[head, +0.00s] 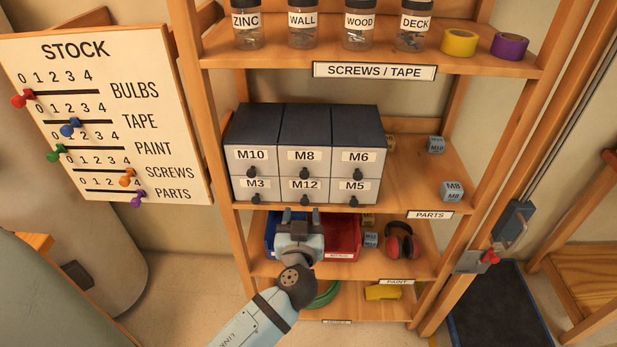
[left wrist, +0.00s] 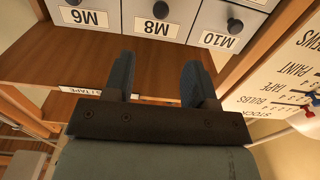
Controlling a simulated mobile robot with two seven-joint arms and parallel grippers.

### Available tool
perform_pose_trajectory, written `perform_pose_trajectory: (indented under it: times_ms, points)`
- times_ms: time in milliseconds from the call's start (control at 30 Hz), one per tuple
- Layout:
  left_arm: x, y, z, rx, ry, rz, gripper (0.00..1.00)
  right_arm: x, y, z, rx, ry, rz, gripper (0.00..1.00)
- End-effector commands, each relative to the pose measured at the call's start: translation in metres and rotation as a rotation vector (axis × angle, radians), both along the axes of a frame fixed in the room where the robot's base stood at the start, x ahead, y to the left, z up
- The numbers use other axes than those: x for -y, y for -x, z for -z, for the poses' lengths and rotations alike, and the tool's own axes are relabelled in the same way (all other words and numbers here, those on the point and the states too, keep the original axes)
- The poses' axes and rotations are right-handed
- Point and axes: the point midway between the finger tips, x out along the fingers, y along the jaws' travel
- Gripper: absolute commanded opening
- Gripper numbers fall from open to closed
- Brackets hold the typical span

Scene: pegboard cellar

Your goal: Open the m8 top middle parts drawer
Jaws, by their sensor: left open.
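The M8 drawer (head: 306,161) is the top middle one of a grey parts cabinet with dark tops, between M10 and M6. It looks shut, flush with its neighbours, with a small dark knob (head: 305,173) below its label. My left gripper (head: 300,214) shows just below the cabinet's bottom row in the head view, apart from the knob. Its fingers are open and empty. In the left wrist view the M8 drawer (left wrist: 157,18) appears upside down at the top, beyond the gap between the open fingers (left wrist: 157,70). My right gripper is not in view.
M3 (head: 255,186), M12 (head: 305,186) and M5 (head: 354,187) drawers sit below. Wooden shelf posts stand both sides. Labelled jars and tape rolls (head: 459,43) are on the shelf above. A blue bin, red bin (head: 343,236) and earmuffs (head: 401,240) are below.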

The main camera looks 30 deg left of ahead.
Motion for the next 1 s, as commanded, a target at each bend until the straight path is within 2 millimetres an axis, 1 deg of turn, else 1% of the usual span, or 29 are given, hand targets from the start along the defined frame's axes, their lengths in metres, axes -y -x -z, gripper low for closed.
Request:
perform_pose_trajectory:
  times_ms: [67, 300, 400, 533, 700, 1000]
  points:
    - [-0.008, -0.012, -0.005, 0.001, -0.004, 0.000, 0.51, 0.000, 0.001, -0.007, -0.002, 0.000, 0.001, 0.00]
    - [-0.035, -0.057, -0.005, -0.001, -0.004, 0.000, 0.51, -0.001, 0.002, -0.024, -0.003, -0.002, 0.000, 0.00]
    - [-0.045, -0.073, -0.004, -0.001, -0.004, 0.000, 0.51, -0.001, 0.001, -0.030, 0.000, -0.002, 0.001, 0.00]
    - [-0.056, -0.091, -0.003, -0.001, -0.002, 0.000, 0.51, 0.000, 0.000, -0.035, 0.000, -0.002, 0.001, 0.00]
    - [-0.064, -0.104, -0.001, -0.002, -0.001, 0.001, 0.51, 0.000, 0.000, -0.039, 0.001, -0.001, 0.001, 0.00]
    - [-0.066, -0.107, 0.000, -0.001, 0.000, 0.001, 0.51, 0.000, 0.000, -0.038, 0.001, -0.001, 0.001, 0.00]
